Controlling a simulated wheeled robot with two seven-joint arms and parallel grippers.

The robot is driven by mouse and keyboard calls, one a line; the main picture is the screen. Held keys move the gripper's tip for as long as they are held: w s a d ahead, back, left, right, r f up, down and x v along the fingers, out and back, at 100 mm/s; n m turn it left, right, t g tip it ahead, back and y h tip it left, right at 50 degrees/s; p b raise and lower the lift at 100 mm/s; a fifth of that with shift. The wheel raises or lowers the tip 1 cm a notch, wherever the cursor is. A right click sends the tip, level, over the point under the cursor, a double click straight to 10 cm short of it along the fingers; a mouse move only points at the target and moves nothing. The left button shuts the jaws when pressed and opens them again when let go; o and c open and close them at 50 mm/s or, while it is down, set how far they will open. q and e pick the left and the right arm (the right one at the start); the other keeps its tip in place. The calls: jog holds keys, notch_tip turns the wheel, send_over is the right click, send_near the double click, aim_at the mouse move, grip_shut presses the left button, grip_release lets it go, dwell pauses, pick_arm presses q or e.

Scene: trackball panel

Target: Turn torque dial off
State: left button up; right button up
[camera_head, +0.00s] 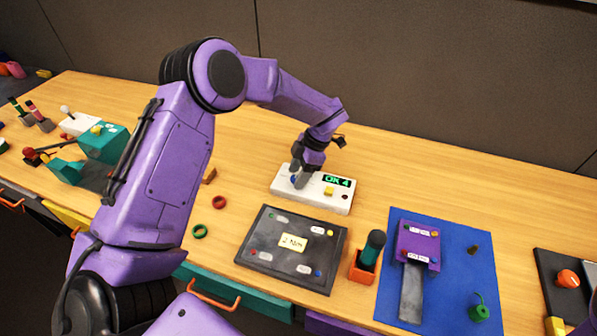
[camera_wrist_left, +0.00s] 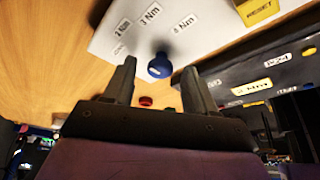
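The torque dial (camera_wrist_left: 160,66) is a round blue knob with a pale mark on it, on a white panel (camera_wrist_left: 112,50). Labels around it read 2 Nm (camera_wrist_left: 121,27), 3 Nm (camera_wrist_left: 151,12) and others too small to read surely. In the head view the panel (camera_head: 283,199) lies on the bench, with a green display (camera_head: 337,181) reading about "OK 4". My left gripper (camera_head: 299,180) points down over the panel's left part and mostly hides the dial. In the left wrist view its fingers (camera_wrist_left: 158,72) are apart, one either side of the dial; contact cannot be told.
A dark board (camera_head: 262,265) with a 2 Nm card lies in front. A green-handled tool (camera_head: 373,247) stands in an orange holder (camera_head: 362,268). Red (camera_head: 219,202) and green (camera_head: 200,231) rings lie left.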

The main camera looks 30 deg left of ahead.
pick_arm(q)
jog(key=c, duration=0.9)
jog(key=n, duration=0.1)
jog(key=n+h+b, duration=0.1)
jog(key=n, duration=0.1)
jog(key=shift+w+a+f+n+g, duration=0.1)
jog(key=shift+w+a+n+g, duration=0.05)
jog(key=shift+n+g, duration=0.2)
jog(key=n+b, duration=0.1)
jog(key=n, duration=0.1)
jog(key=n+h, duration=0.1)
jog(key=shift+a+n+g+h+b, duration=0.2)
jog(key=shift+n+g+h+b, duration=0.05)
jog(key=shift+n+h+b, duration=0.1)
jog(key=n+b, duration=0.1)
jog(key=n, duration=0.1)
jog(key=n+h+b, duration=0.1)
jog(key=n, duration=0.1)
jog(key=shift+a+h+b, duration=0.15)
jog(key=shift+h+b, duration=0.1)
jog(key=shift+b, duration=0.15)
jog(key=shift+a+n+t+h+b, duration=0.1)
jog(key=shift+n+t+h+b, duration=0.45)
jog(key=shift+n+b, duration=1.2)
jog(key=shift+n, duration=0.55)
